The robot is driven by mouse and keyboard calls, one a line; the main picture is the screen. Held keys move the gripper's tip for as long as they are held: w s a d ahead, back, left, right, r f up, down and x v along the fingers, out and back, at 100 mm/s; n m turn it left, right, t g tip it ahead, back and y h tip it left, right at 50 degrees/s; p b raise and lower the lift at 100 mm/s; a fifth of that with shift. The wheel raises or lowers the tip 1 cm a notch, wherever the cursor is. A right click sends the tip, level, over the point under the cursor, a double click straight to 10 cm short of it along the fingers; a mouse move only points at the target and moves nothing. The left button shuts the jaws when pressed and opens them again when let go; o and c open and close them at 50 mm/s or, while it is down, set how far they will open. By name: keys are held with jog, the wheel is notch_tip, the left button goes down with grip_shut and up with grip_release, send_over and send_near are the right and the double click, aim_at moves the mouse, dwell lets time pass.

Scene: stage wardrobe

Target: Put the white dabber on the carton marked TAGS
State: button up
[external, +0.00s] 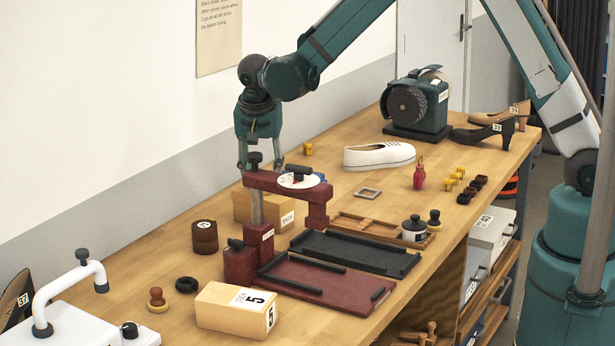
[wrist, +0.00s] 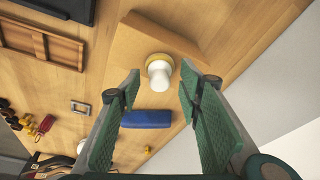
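The white dabber (wrist: 160,76), with a yellow ring at its base, shows in the wrist view between and beyond my fingertips. It appears to stand on a tan carton (wrist: 120,68). My gripper (wrist: 161,90) is open, with nothing between its fingers. In the external view my gripper (external: 262,163) points down above the same tan carton (external: 243,208), behind the dark red stand. The dabber is hidden in the external view.
The dark red stand (external: 257,236) rises close in front of my gripper. A blue block (wrist: 146,119) lies beside the carton. A carton marked 5 (external: 222,308) sits at the near edge. Black and red trays (external: 350,254) fill the middle; a white shoe (external: 380,157) lies farther back.

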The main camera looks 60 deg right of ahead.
jog(key=v, duration=1.1)
jog(key=shift+r, duration=0.25)
jog(key=shift+s, duration=0.15)
jog(key=shift+r, duration=0.15)
jog(key=s+r+n+t+y, duration=0.1)
jog(key=s+r+n, duration=0.2)
jog(key=s+r, duration=0.55)
jog(key=s+r+n+t, duration=0.25)
jog(key=s+r, duration=0.25)
jog(key=s, duration=0.6)
jog(key=s+n+t+y, duration=0.1)
jog(key=s+n, duration=0.7)
jog(key=s, duration=1.4)
jog(key=shift+f+t+y, duration=0.2)
jog(key=shift+t+y, duration=0.2)
jog(key=shift+t, duration=0.35)
